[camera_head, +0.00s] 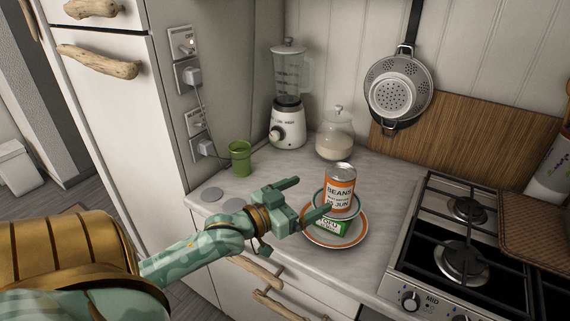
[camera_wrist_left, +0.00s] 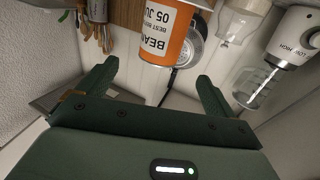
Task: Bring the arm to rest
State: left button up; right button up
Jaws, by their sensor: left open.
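My left gripper (camera_head: 304,199) is over the counter, its two fingers spread and nothing between them. An orange and white beans can (camera_head: 340,187) stands upright just right of the fingertips, in a green-rimmed dish (camera_head: 318,204). Under it are a green tofu pack (camera_head: 329,226) and an orange-rimmed plate (camera_head: 350,238). One finger overlaps the stack in the head view; I cannot tell whether it touches. In the left wrist view the fingers (camera_wrist_left: 158,72) are apart and the can (camera_wrist_left: 165,42) shows upside down beyond them. My right gripper is out of view.
A green cup (camera_head: 240,158), a blender (camera_head: 288,120) and a glass jar (camera_head: 335,142) stand at the back of the counter. The gas hob (camera_head: 462,250) is at right. Driftwood handles (camera_head: 258,272) stick out from the cabinet front below my arm.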

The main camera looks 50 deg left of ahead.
pick_arm(q)
jog(key=s, duration=0.5)
jog(key=shift+s+a, duration=0.1)
jog(key=shift+a, duration=0.3)
jog(key=s+d+f+m+g+y, duration=0.3)
jog(key=s+f+g+y, duration=0.1)
jog(key=s+f+g, duration=0.15)
jog(key=s+d+f+m+g+y, duration=0.2)
jog(key=s+d+f+g+y, duration=0.1)
jog(key=s+d+f+g, duration=0.25)
jog(key=s+d+f+g+h+p, duration=0.1)
jog(key=s+f+g+p, duration=0.15)
jog(key=f, duration=0.95)
jog(key=s+d+f+g+h+p, duration=0.15)
jog(key=s+f, duration=0.25)
jog(key=f, duration=0.8)
jog(key=s+f+n+h+p, duration=0.1)
jog(key=s+f+p, duration=0.1)
jog(key=s+f, duration=0.3)
jog(key=s+f+n+g+p, duration=0.1)
jog(key=s+f, duration=0.5)
jog(key=s, duration=0.7)
jog(key=shift+n+g+h+p, duration=0.35)
jog(key=shift+n+p, duration=0.15)
jog(key=shift+n, duration=0.1)
